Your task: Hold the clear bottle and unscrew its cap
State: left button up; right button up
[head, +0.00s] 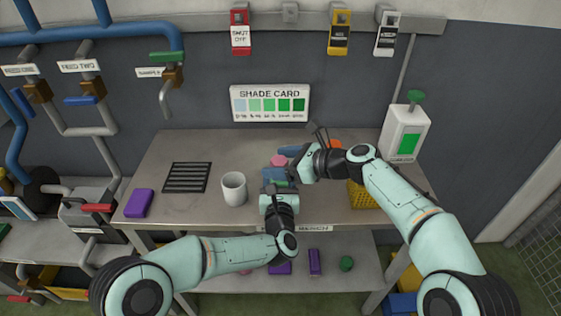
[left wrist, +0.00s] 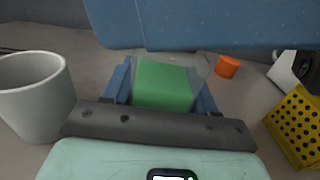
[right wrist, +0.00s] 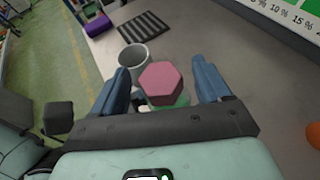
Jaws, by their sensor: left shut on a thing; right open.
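The clear bottle, with green contents (left wrist: 163,86), stands between the blue fingers of my left gripper (head: 279,178), which is shut on it. In the head view the bottle is mostly hidden by the fingers. Its pink six-sided cap (right wrist: 160,83) is on top; it also shows in the head view (head: 279,161). My right gripper (right wrist: 162,78) is open, its blue fingers on either side of the cap with gaps visible. One blue finger crosses the top of the left wrist view, above the bottle.
A grey mug (head: 235,190) stands just left of the bottle. A yellow perforated basket (left wrist: 297,125) and an orange piece (left wrist: 227,67) are to the right. A black grille (head: 187,177) and purple block (head: 139,203) lie at the left. A dispenser (head: 402,140) stands at the back right.

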jog(key=shift+a+m+t+h, duration=0.1)
jog(key=shift+m+t+h, duration=0.2)
jog(key=shift+m+t, duration=0.4)
jog(key=m+t+h, duration=0.1)
jog(key=m, duration=0.1)
jog(key=m+t+h, duration=0.2)
jog(key=shift+s+a+h, duration=0.2)
jog(key=shift+h, duration=0.1)
jog(key=shift+w+m+t+h, duration=0.1)
jog(key=shift+m+t+h, duration=0.6)
jog(key=shift+m+h, duration=0.1)
